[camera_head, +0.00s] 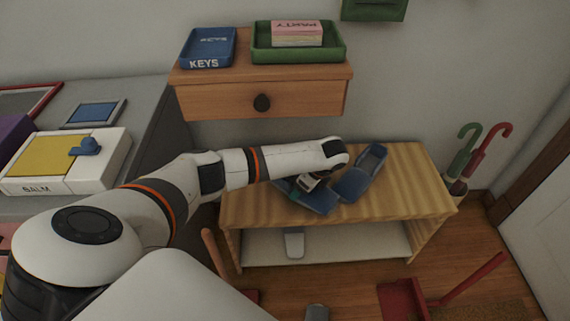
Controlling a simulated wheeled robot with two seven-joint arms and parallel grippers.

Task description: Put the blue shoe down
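Two blue shoe shapes show on top of the wooden bench (415,180). One blue shoe (318,201) lies at my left gripper (309,184), partly covered by it and by my arm. The other blue shoe (363,174) is just to the right, angled toward the back. My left arm reaches in from the left and its gripper points down at the nearer shoe. The fingertips are too small and covered to tell whether they are shut on it. I cannot tell whether this shoe rests fully on the bench. My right gripper is not in view.
A grey shoe (294,243) is on the bench's lower shelf. Above hangs a drawer unit (215,98) with a blue KEYS tray (190,58) and green tray (262,55). Umbrellas (487,150) stand right of the bench; a red dustpan (402,300) is on the floor. The bench's right end is clear.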

